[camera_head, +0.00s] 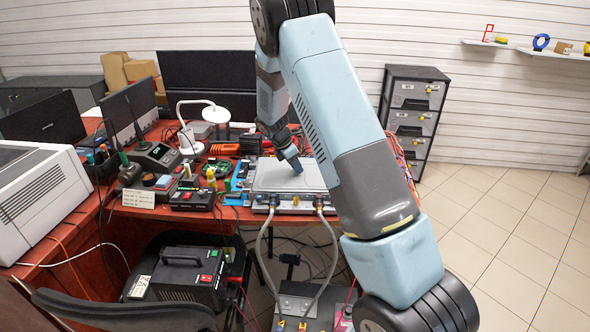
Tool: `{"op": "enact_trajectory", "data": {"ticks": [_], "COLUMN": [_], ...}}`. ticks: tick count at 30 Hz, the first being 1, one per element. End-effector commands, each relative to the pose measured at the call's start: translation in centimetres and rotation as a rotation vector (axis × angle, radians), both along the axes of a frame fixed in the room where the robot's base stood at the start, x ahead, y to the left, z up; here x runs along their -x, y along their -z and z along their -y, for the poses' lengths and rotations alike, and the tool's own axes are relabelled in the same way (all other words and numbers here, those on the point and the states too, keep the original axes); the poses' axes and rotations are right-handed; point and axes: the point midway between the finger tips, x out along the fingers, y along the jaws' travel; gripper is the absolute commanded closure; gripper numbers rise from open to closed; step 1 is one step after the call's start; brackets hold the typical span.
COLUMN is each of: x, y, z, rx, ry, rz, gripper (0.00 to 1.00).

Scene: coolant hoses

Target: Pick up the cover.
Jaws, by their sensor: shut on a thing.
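The cover looks to be the flat light grey panel (270,180) on top of the unit at the front edge of the red-brown table. My gripper (296,166) points down at its upper right part, and the fingertips meet the panel there. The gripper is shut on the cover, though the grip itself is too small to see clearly. The cover lies flat or nearly so; I cannot tell whether it is raised. My arm hides part of the area to its right.
Two grey hoses (262,250) hang from connectors at the unit's front. A white lamp (201,103), a soldering station (155,157) and small boxes crowd the table to the left. A black chair (120,310) stands in front. The tiled floor (500,220) at right is clear.

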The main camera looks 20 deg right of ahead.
Motion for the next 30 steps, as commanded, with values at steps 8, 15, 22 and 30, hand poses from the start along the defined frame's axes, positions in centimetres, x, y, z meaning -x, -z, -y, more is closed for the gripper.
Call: {"op": "enact_trajectory", "data": {"ticks": [8,15,22,30], "x": [0.9,4.4,8.9,12.5], "y": [-4.0,-8.2,-10.5,-12.1], "z": [-0.2,-0.7,-1.3,-1.8], "rx": [-0.002,-0.002,-0.001,0.0], "ry": [-0.001,0.0,-0.001,-0.001], "rz": [0.004,0.004,0.002,0.002], "gripper": [1.0,1.0,1.0,1.0]}}
